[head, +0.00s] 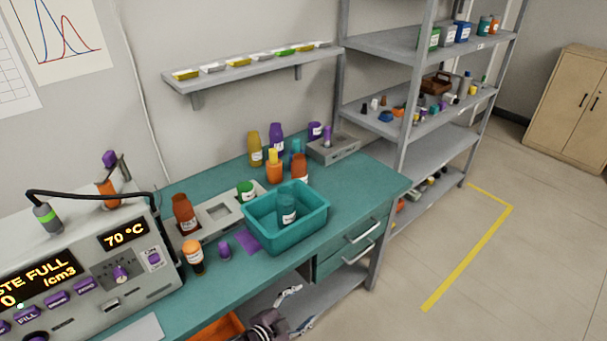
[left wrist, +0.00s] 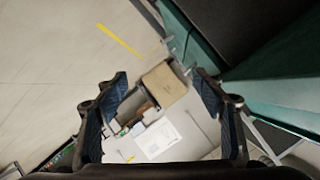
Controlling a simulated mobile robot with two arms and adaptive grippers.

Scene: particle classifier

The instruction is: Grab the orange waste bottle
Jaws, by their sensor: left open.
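An orange bottle with a purple cap (head: 108,195) sits on top of the grey machine at the left, whose display reads "STE FULL". Other orange or red-brown bottles stand on the bench: one with a yellow cap (head: 274,168), one at the left of the grey holder (head: 185,213), and one behind the teal bin (head: 300,168). I cannot tell from labels which is the waste bottle. My left gripper (head: 268,324) is low in front of the bench, below its top, away from all the bottles. In the left wrist view the left gripper (left wrist: 165,88) is open and empty. My right gripper is not in view.
A dark bottle with an orange cap (head: 193,258) is beside the machine (head: 90,270). Drawers (head: 350,245) are below.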

